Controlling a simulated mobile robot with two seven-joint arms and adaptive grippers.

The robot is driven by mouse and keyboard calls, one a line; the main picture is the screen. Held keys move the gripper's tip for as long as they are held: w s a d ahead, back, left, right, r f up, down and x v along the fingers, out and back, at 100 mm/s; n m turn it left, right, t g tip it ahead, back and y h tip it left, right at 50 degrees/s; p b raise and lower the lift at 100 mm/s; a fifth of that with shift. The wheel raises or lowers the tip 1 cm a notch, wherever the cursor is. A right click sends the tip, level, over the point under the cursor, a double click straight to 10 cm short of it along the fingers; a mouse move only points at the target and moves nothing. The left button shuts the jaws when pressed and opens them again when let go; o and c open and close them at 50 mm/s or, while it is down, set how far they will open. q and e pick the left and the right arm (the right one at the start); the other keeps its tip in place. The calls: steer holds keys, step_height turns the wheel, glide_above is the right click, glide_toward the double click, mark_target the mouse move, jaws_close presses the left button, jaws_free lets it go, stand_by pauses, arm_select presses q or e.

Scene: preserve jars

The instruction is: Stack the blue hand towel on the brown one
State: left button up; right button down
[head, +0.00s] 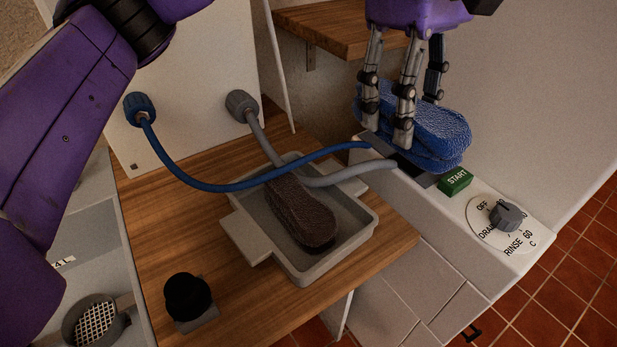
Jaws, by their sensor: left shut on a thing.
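The blue hand towel (440,135) is a folded, rounded bundle at the upper right, over the white machine's top. My left gripper (403,140) reaches down onto it from above and is shut on it. I cannot tell whether the towel still touches the machine top. The brown hand towel (302,214) lies folded in a grey tray (369,222) on the wooden counter, to the left of and nearer than the blue one. A grey hose covers part of its far end. My right gripper is not in view.
A blue hose (210,187) and a grey hose (350,173) cross the tray's far side. The white machine (480,215) has a green START button (455,181) and a dial (506,215). A black knob (187,296) stands on the counter (160,235). A wooden shelf (325,25) is behind.

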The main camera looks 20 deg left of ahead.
arm_select(q)
steer(key=s+a+f, duration=0.2)
steer(key=a, duration=0.1)
steer(key=s+a+f, duration=0.2)
steer(key=a+f, duration=0.1)
steer(key=a, duration=0.1)
steer(key=s+a+f, duration=0.1)
steer(key=a+f, duration=0.1)
steer(key=a, duration=0.1)
steer(key=shift+s+a+f, duration=0.2)
steer(key=shift+s+f, duration=0.2)
steer(key=shift+s+a+f, duration=0.2)
steer(key=shift+a+f, duration=0.25)
steer(key=shift+f, duration=1.85)
steer(key=shift+f, duration=0.15)
steer(key=o, duration=1.2)
